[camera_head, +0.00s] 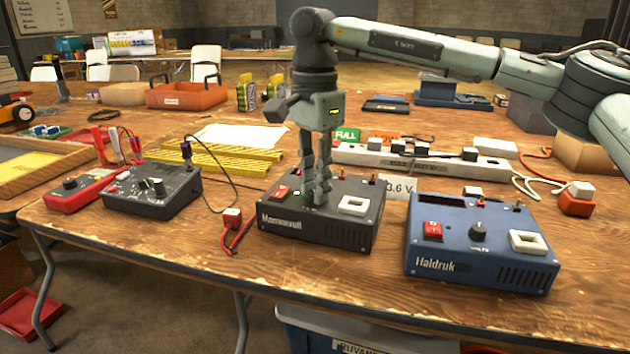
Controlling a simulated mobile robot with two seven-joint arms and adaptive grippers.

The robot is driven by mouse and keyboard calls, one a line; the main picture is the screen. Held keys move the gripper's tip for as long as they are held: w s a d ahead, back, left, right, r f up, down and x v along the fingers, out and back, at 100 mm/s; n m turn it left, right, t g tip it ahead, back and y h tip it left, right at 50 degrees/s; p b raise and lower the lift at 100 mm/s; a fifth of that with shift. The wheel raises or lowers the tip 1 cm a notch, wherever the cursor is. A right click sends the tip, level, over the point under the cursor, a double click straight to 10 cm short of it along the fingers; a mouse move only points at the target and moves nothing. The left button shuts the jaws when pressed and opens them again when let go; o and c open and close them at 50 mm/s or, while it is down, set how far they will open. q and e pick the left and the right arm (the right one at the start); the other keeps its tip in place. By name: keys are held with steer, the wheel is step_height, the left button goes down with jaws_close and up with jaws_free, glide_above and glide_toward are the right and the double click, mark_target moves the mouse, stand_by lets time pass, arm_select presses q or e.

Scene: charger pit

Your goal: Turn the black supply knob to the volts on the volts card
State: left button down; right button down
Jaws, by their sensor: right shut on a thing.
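The black supply (310,232) stands near the front edge of the table, with a red switch (279,193) at its left and a white square frame (354,206) at its right. My right gripper (319,190) points straight down onto the middle of its top. Its fingers are shut on the black supply's knob, which they hide, so its pointer and setting cannot be read. My left gripper is not in view.
A blue supply (482,254) with its own knob (478,231) stands close on the right. A dark meter box (151,191) and a red box (82,190) stand at left. A red-tipped lead (232,218) lies beside the black supply. A power strip (425,163) lies behind.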

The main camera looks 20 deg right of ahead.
steer(key=shift+m, duration=0.8)
steer(key=m, duration=0.3)
steer(key=shift+m+p, duration=0.35)
steer(key=shift+m, duration=0.05)
steer(key=m, duration=0.9)
steer(key=shift+p, duration=0.4)
steer(key=shift+m, duration=0.9)
steer(key=m, duration=0.3)
steer(key=shift+m, duration=0.3)
steer(key=shift+m+p, duration=0.35)
steer(key=shift+m, duration=0.65)
steer(key=m, duration=0.2)
steer(key=shift+m, duration=0.3)
steer(key=m, duration=0.3)
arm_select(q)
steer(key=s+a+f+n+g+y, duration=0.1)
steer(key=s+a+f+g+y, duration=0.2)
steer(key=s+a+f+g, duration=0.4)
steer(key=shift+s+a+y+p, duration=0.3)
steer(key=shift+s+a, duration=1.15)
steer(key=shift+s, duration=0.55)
arm_select(e)
steer(key=shift+m, duration=1.1)
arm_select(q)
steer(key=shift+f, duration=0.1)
